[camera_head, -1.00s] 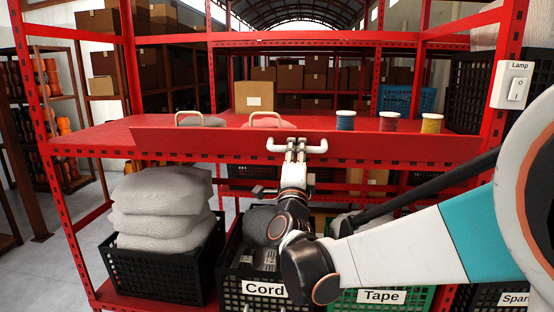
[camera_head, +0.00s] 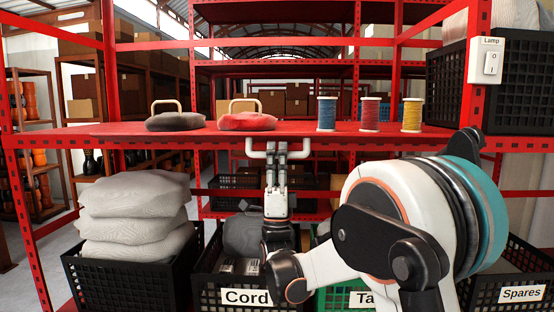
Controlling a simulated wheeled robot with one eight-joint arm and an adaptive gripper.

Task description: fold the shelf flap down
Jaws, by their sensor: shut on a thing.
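The red shelf (camera_head: 190,131) spans the view, seen almost edge-on. The flap along its front shows no broad face; I cannot tell its thin edge from the shelf's front edge or judge its exact angle. A white U-shaped handle (camera_head: 300,153) sits just below the shelf's front edge, its two ends pointing up to it. My gripper (camera_head: 276,155) comes from below and is shut on the middle of this handle. My arm fills the lower right and hides part of the shelf's underside.
Grey (camera_head: 175,121) and red (camera_head: 247,121) handled pads and blue (camera_head: 326,114), red (camera_head: 370,114) and yellow (camera_head: 412,115) spools stand on the shelf. Below are a crate of sacks (camera_head: 130,282), the Cord crate (camera_head: 215,291) and the Spares crate (camera_head: 525,274). A Lamp switch (camera_head: 487,62) is at right.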

